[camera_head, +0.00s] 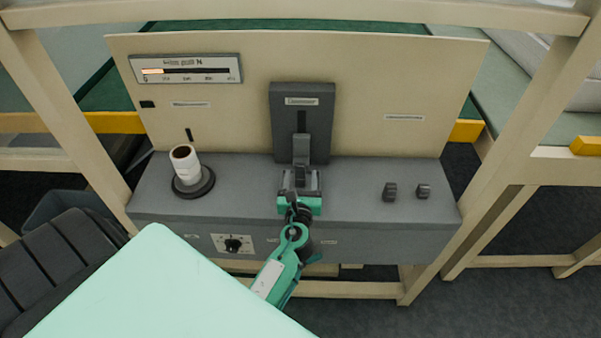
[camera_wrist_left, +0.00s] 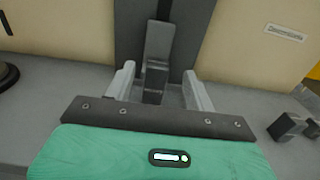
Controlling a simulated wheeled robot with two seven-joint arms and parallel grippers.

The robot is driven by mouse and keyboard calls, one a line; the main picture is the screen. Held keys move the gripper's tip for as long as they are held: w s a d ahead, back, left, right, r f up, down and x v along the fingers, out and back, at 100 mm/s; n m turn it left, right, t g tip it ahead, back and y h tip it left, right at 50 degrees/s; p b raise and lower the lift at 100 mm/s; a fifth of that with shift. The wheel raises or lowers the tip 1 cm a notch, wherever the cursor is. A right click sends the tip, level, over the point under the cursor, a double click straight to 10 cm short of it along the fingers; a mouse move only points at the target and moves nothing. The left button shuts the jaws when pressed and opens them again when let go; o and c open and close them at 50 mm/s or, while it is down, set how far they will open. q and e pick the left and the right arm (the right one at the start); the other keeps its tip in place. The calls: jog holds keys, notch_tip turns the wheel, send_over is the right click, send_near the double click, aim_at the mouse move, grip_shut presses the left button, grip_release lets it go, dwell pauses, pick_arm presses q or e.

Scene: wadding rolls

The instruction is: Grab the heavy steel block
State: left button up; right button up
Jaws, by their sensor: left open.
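My left gripper (camera_head: 301,178) is over the grey bench at the foot of the dark upright panel. Its two fingers are apart in the left wrist view (camera_wrist_left: 158,86). A small dark grey block (camera_wrist_left: 154,84) shows between them, with a gap visible at each side; contact cannot be told. A paler grey upright piece (camera_wrist_left: 160,40) rises behind that block, and shows in the head view (camera_head: 301,148). Two small dark blocks (camera_head: 390,191) (camera_head: 423,191) stand apart on the bench to the right. Which block is the heavy steel one is not readable. My right gripper is out of view.
A white roll (camera_head: 185,167) stands on a round dark base (camera_head: 193,183) at the bench's left. The dark slotted panel (camera_head: 316,97) rises behind my gripper. A gauge (camera_head: 186,69) is on the beige backboard (camera_head: 400,80). The bench top (camera_head: 350,190) is clear between gripper and right blocks.

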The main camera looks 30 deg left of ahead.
aim_at(300, 164)
pick_arm(q)
jog(key=x, duration=0.6)
jog(key=shift+w+a+f+p, duration=0.1)
jog(key=shift+a+f+p, duration=0.2)
jog(key=shift+f+p, duration=0.1)
jog(key=shift+r, duration=0.1)
grip_shut()
